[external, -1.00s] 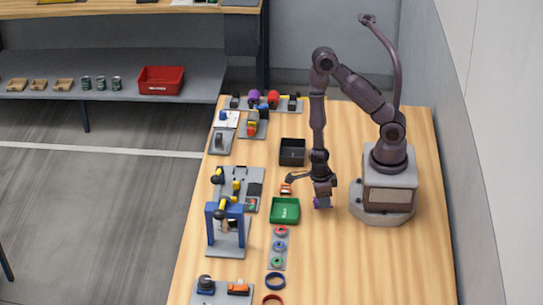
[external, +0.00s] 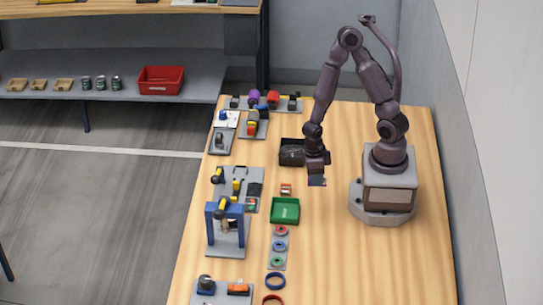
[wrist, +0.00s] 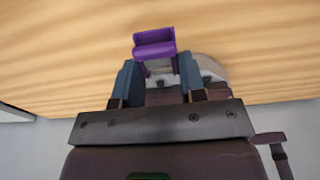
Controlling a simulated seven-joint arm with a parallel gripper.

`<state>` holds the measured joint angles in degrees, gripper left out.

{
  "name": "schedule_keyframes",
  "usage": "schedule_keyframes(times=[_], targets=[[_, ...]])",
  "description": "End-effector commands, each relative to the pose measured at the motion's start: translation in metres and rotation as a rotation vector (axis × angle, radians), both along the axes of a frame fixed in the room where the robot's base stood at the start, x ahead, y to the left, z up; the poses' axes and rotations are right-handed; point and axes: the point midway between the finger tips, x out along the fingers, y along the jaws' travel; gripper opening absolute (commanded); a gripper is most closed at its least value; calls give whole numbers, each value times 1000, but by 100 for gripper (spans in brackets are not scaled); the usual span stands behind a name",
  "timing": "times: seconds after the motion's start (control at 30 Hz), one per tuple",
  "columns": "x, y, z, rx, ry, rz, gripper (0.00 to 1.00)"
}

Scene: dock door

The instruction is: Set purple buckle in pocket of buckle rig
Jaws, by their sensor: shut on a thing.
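The purple buckle (wrist: 155,43) is held between the two blue-grey fingers of my gripper (wrist: 158,75) in the wrist view. Its wide purple end sticks out past the fingertips, and its paler inner part lies between them. In the external view my gripper (external: 317,178) hangs above the bare table, right of the black bin, and only a small purple patch of the buckle (external: 317,183) shows. The buckle rig cannot be told for certain; a grey plate (external: 251,204) with yellow and black parts at mid-left may be it. No pocket can be made out.
A black bin (external: 291,145) stands just left of my gripper and a green tray (external: 285,222) lies nearer the front. A blue frame (external: 211,230) rises at the left. Several fixtures line the table's left side. The wooden table (external: 350,270) is clear at the front right.

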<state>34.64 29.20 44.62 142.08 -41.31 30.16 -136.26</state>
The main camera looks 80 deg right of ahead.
Motion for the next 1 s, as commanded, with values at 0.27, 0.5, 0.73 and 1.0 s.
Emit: schedule_keyframes(times=[0.27, 0.5, 0.73, 1.0], targets=[[81, -68, 17, 2, -6, -803, 4], [120, -105, 36, 1, -3, -1378, 4], [126, -107, 41, 0, 0, -1592, 4], [172, -115, 18, 2, 2, -1614, 4]])
